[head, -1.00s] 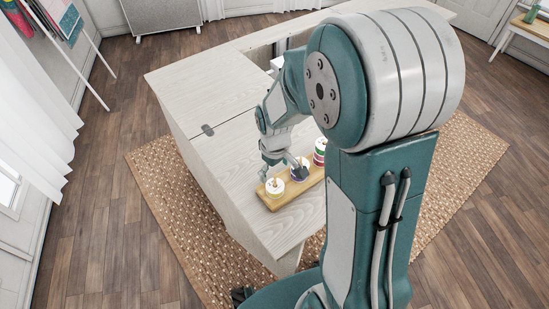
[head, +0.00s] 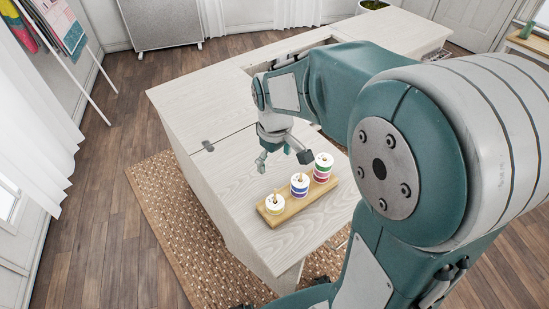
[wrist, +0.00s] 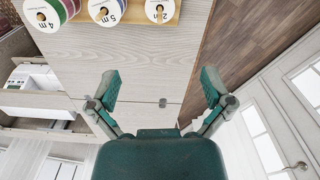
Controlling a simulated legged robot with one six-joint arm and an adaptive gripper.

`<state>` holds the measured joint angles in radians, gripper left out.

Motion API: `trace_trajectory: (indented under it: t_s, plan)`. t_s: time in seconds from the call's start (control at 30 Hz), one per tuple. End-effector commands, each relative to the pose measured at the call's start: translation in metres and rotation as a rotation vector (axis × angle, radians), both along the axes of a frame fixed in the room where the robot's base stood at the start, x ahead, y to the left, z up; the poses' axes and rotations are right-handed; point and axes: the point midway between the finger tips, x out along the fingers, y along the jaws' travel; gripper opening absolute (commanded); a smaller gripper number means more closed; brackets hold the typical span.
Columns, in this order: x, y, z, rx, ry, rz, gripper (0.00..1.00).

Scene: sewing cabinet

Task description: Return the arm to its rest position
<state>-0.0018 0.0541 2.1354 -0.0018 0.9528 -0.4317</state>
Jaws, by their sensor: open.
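My gripper (head: 284,158) is open and empty. It hangs above the pale wooden cabinet top (head: 232,172), behind a small wooden spool rack. In the wrist view my gripper (wrist: 159,92) shows both fingers spread apart with nothing between them.
A recessed opening with a white machine (wrist: 33,78) lies in the cabinet. A woven rug (head: 158,205) lies below.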

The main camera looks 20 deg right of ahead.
Motion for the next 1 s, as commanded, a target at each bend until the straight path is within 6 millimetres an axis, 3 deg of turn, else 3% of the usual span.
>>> trace_trajectory:
  t_s: [0.23, 0.37, 0.7, 1.0]
  plan:
    - [0.0, 0.0, 0.0, 0.0, -0.001, -0.001, 1.0]
    - [-0.007, 0.0, 0.012, 0.0, -0.032, -0.023, 1.0]
    - [-0.067, 0.0, 0.073, 0.027, -0.247, -0.209, 1.0]
    - [-0.123, 0.0, 0.1, 0.082, -0.429, -0.369, 1.0]
